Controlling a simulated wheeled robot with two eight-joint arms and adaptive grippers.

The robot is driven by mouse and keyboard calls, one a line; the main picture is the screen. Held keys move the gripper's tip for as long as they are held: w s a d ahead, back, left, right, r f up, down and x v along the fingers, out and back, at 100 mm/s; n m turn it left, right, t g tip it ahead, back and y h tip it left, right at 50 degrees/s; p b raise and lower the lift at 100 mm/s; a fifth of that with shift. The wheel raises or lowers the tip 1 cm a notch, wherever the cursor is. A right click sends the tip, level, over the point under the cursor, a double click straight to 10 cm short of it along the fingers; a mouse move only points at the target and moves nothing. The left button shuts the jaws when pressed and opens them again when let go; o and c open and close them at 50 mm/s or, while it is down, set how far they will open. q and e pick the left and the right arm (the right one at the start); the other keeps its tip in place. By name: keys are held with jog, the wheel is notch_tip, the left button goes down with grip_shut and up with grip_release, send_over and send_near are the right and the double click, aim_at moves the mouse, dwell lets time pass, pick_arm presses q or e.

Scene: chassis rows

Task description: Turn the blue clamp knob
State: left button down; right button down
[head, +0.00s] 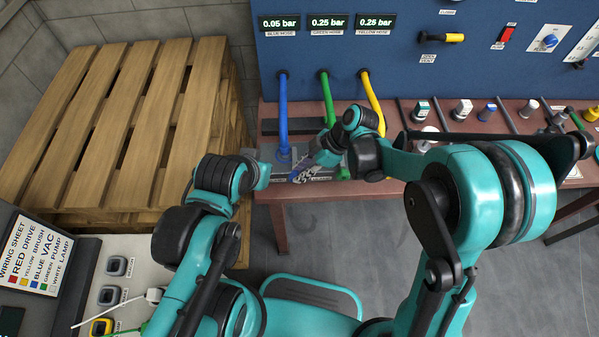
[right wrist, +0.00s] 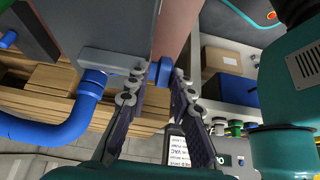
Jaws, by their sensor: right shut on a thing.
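The blue clamp knob (right wrist: 160,73) shows in the right wrist view between my right fingertips, beside a grey clamp block (right wrist: 112,60). My right gripper (right wrist: 159,82) is shut on the knob. In the head view my right gripper (head: 303,172) is at the bench's front left, beside the foot of the blue hose (head: 283,115). The knob is mostly hidden there by the gripper. The blue hose also shows in the right wrist view (right wrist: 75,122), left of the fingers. The blue hose display (head: 279,23) reads 0.05 bar. My left arm ends left of the clamp; its fingers are not visible.
Small knobs and parts line the bench (head: 490,137) farther right. A wooden pallet stack (head: 130,110) stands left. Grey floor is open in front.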

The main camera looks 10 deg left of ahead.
jog(key=shift+d+y, duration=0.1)
jog(key=shift+y, duration=0.3)
jog(key=c, duration=1.3)
grip_release()
jog(key=v, duration=1.2)
jog(key=shift+w, duration=0.1)
